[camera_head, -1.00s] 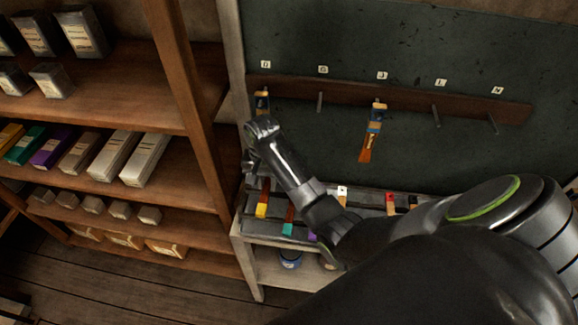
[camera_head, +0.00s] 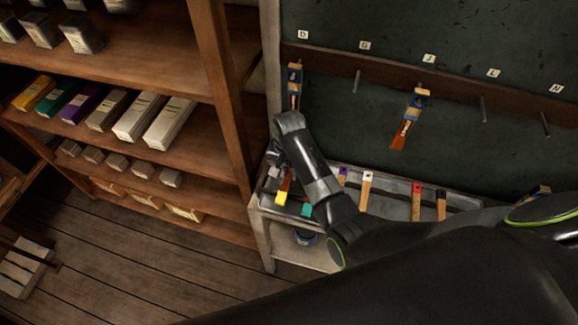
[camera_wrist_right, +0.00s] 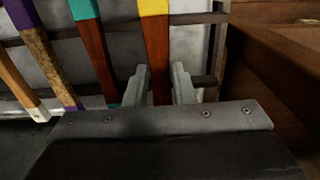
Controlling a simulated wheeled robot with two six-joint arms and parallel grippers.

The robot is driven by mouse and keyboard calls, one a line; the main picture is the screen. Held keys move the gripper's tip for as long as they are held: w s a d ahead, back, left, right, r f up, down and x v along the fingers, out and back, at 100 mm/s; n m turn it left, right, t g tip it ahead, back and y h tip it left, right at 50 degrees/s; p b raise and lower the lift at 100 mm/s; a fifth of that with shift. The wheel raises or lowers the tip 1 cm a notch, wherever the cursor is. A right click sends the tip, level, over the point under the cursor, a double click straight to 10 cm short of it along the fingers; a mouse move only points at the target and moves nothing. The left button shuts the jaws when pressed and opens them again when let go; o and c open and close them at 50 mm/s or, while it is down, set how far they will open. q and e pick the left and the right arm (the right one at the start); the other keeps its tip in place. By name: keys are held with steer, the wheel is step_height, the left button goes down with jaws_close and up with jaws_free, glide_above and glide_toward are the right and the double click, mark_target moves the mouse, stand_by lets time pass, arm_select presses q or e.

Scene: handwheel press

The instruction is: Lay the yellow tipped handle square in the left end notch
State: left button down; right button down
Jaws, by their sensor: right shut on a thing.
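The yellow tipped handle (camera_head: 281,198) lies at the left end of the rack on the low bench in the head view. In the right wrist view its brown shaft (camera_wrist_right: 157,52) runs between my two fingers, with the yellow tip at the top. My right gripper (camera_wrist_right: 161,86) is shut on this handle; in the head view the gripper (camera_head: 273,170) is small and partly behind its own wrist. The handle lies across the rack's rail (camera_wrist_right: 205,18) near its end. The fingers hide where it meets the lower rail, so I cannot tell whether it is seated in the notch. My left gripper is out of view.
A teal tipped handle (camera_head: 307,209) lies beside it, with purple, white, red and black ones farther right. Brushes hang on the pegboard (camera_head: 420,78) behind. A wooden shelf unit (camera_head: 228,110) stands close on the left. My right arm covers the lower right.

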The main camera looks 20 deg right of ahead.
steer(key=shift+f, duration=0.35)
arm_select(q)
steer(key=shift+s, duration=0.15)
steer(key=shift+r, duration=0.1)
arm_select(e)
steer(key=shift+f, duration=0.25)
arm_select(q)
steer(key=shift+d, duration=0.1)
arm_select(e)
steer(key=shift+f, duration=0.25)
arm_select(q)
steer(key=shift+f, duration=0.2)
arm_select(e)
steer(key=shift+f, duration=0.4)
steer(key=c, duration=0.7)
jaws_free()
steer(key=shift+c, duration=0.2)
